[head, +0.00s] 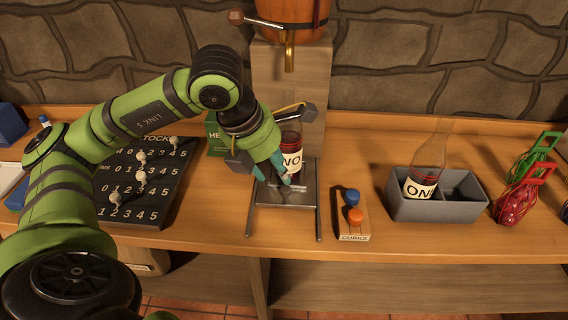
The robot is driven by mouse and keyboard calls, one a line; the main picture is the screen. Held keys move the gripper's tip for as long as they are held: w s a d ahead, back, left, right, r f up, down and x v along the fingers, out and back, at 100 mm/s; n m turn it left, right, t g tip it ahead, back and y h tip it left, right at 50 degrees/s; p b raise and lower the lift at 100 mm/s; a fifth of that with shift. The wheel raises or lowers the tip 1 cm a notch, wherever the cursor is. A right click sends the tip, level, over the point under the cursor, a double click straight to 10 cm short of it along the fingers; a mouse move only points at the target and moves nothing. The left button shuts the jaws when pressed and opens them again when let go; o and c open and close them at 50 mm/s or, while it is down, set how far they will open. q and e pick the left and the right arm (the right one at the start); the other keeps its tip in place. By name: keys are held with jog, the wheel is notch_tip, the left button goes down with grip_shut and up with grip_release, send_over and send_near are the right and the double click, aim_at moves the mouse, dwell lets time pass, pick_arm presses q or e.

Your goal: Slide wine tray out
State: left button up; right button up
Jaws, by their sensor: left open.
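The wine tray (268,216) is a grey metal plate on thin side rails, on the wooden counter below the barrel's spout. A bottle (291,141) with dark red contents and a white label reading "NO" stands at its back part. My left gripper (276,178) reaches down over the tray in front of the bottle, with its teal fingertips apart. The fingers are close to a light bar on the tray; I cannot tell whether they touch it. My gripper and wrist hide the left side of the bottle. My right gripper is not in view.
A barrel (291,14) with a brass spout sits on a wooden stand behind. Left is a dark stock board (150,185) with pegs. Right are a corks block (352,219), a grey crate (437,210) holding a bottle, and red and green netted items (515,203).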

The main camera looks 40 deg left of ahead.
aim_at(286, 188)
pick_arm(q)
jog(key=shift+d+x, duration=0.15)
jog(key=shift+x, duration=1.5)
jog(key=shift+d+x, duration=0.1)
jog(key=shift+x, duration=1.55)
jog(key=shift+s, duration=0.2)
grip_shut()
